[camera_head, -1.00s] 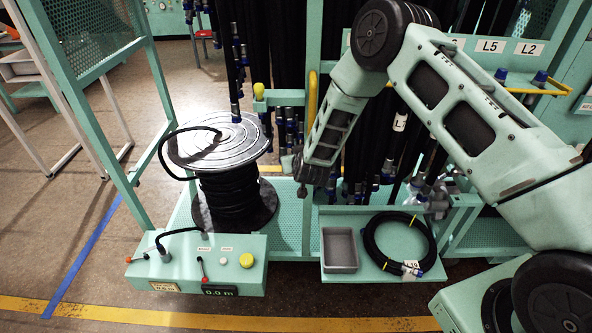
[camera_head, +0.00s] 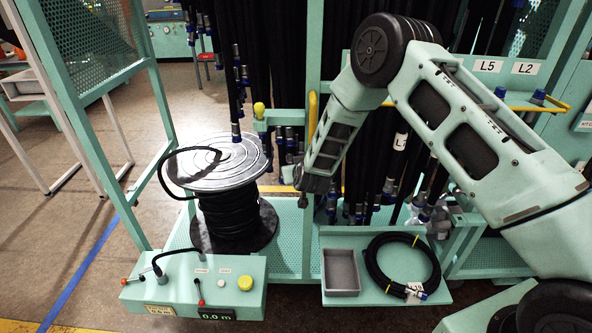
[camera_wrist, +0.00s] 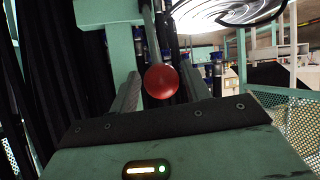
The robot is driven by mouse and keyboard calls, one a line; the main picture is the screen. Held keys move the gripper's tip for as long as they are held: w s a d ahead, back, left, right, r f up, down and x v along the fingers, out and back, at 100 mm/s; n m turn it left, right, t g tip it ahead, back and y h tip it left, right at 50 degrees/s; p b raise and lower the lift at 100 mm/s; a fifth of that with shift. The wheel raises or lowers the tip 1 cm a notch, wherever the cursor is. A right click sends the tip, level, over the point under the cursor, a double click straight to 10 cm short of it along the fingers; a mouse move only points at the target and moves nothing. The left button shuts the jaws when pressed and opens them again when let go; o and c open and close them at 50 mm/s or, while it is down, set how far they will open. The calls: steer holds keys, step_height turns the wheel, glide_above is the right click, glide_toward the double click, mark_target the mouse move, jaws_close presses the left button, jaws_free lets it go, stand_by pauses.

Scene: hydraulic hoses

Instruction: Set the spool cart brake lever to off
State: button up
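The spool cart carries a black hose spool with a grey top disc (camera_head: 220,162). A red ball knob (camera_wrist: 161,81) on a thin rod shows in the wrist view, between my gripper's two fingers (camera_wrist: 161,92). I cannot tell if it is the brake lever's knob; its label is not visible. In the head view my gripper (camera_head: 294,180) is right of the spool, by the green post, and hides what is behind it. The fingers look apart, with gaps beside the knob. The cart's control box (camera_head: 185,296) has a red lever (camera_head: 199,290) and an orange-tipped lever (camera_head: 129,282).
A yellow ball knob (camera_head: 259,110) tops a short post behind the spool. A grey bin (camera_head: 341,271) and a coiled black hose (camera_head: 402,265) lie on a shelf at right. Hanging hoses stand close behind my gripper. The floor at left is mostly clear.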

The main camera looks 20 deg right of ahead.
steer(key=shift+s, duration=0.15)
steer(key=shift+s+a+r, duration=0.1)
steer(key=shift+s, duration=0.1)
steer(key=b+v, duration=0.4)
steer(key=v, duration=1.2)
steer(key=shift+s, duration=0.4)
steer(key=shift+r, duration=0.15)
steer(key=s+a+r+n+g+y, duration=0.4)
steer(key=s+a+g+y, duration=0.15)
steer(key=s+a, duration=0.8)
steer(key=s+d+r+n+g+h, duration=0.2)
steer(key=s+d+g, duration=0.1)
steer(key=s, duration=0.6)
steer(key=s+d+r+n+g+h, duration=0.2)
steer(key=s+d+g, duration=0.1)
steer(key=s, duration=0.7)
steer(key=shift+s+d, duration=0.25)
steer(key=shift+s, duration=0.1)
